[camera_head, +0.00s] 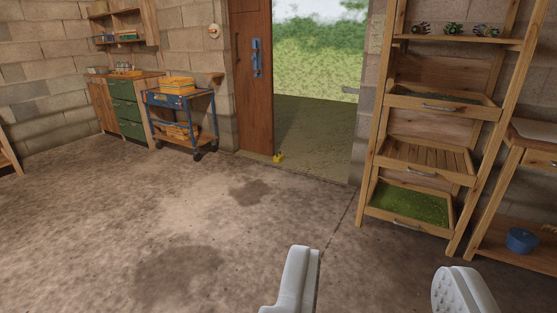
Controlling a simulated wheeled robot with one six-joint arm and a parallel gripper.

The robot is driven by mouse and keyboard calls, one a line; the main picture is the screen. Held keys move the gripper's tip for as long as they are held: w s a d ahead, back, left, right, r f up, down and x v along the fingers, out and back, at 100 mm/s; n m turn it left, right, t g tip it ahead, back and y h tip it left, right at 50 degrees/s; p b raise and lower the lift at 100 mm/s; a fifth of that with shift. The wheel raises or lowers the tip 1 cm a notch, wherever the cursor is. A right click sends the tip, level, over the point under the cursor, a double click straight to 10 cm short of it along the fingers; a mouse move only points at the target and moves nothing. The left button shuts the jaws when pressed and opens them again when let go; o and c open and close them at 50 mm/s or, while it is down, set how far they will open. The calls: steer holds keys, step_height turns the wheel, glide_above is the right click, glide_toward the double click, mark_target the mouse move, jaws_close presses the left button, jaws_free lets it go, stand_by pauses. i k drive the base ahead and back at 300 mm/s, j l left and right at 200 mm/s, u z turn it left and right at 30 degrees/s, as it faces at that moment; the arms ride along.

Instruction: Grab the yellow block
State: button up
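A small yellow block (278,158) lies on the floor at the foot of the wooden door (253,80), by the open doorway. It looks tiny and far off, so its exact shape is hard to tell. My gripper (380,290) shows at the bottom right, with its two pale fingers wide apart and nothing between them. It is far from the block, nearer the camera and to the right of it.
The concrete floor (230,220) between is clear. A blue cart (165,100) with yellow trays stands left of the door, beside a green-drawer cabinet (126,108). A wooden shelf rack (424,155) stands right of the doorway. A bench with a blue pot (521,240) is far right.

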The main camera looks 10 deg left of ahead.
mark_target(280, 158)
steer(key=i+j+u, duration=0.35)
steer(key=i, duration=0.75)
steer(key=i+u, duration=0.35)
steer(key=i, duration=2.9)
steer(key=i+j+z, duration=0.2)
steer(key=i+z, duration=0.25)
steer(key=i, duration=0.45)
steer(key=i+j+z, duration=0.4)
steer(key=i+j, duration=0.15)
steer(key=i, duration=0.3)
steer(key=i+j+z, duration=0.45)
steer(key=i+j, duration=0.3)
